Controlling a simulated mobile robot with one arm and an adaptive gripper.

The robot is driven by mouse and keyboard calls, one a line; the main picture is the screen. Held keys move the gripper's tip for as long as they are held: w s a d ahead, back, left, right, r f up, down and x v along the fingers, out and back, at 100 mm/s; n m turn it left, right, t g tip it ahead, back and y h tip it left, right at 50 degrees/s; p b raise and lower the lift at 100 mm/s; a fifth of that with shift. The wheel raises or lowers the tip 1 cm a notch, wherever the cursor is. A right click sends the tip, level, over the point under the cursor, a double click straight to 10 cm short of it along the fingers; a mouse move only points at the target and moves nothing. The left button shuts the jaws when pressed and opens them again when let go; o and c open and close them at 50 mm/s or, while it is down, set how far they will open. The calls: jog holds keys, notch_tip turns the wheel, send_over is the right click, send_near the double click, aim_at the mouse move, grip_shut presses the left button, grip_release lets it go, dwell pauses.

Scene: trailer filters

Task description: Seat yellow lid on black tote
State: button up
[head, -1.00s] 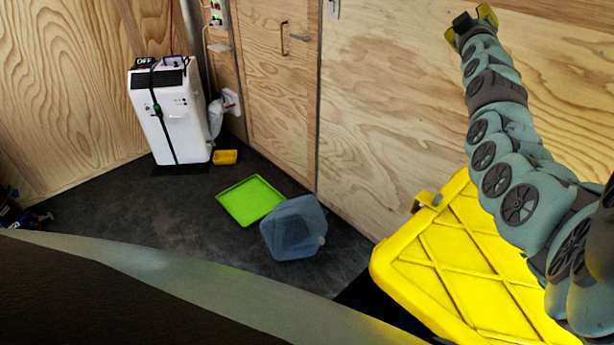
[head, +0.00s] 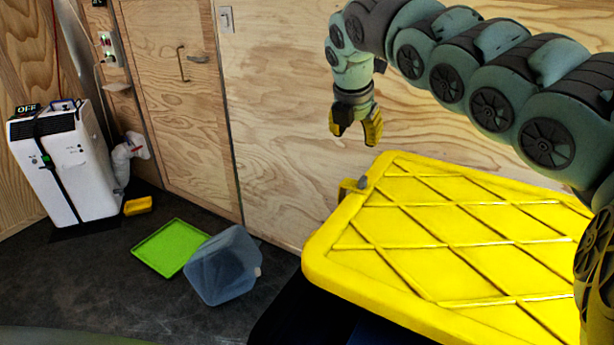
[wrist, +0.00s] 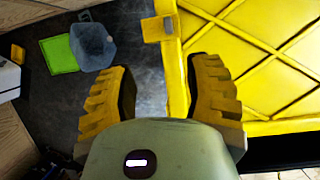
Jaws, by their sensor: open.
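The yellow lid (head: 440,240) is a large ribbed panel at the right of the head view, lying roughly level over a dark shape that may be the black tote (head: 300,315). Most of that dark shape is hidden beneath it. My gripper (head: 356,138) hangs pointing down just beyond that corner, apart from the lid, open and empty.
A blue translucent container (head: 223,266) and a green tray (head: 172,247) lie on the dark floor at the left. A white machine (head: 65,165) and a small yellow box (head: 138,205) stand behind them. The wooden wall (head: 285,110) is close behind my gripper.

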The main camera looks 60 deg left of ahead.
jog(key=shift+d+f, duration=0.15)
jog(key=shift+d, duration=0.3)
jog(key=shift+f+h, duration=0.1)
jog(key=shift+h, duration=0.2)
jog(key=b, duration=0.2)
send_over(362, 179)
jog(key=s+d, duration=0.1)
jog(key=s, duration=0.2)
jog(key=f, duration=0.7)
jog(key=shift+w+f, duration=0.25)
jog(key=shift+f, duration=0.15)
jog(key=shift+b+x, duration=0.5)
jog(key=shift+x, duration=0.6)
jog(key=x, duration=0.3)
jog(key=shift+a+f+b, duration=0.15)
jog(key=shift+f+b, duration=0.1)
jog(key=shift+b, duration=0.05)
jog(key=shift+w+f, duration=0.5)
jog(key=shift+f, duration=0.2)
grip_shut()
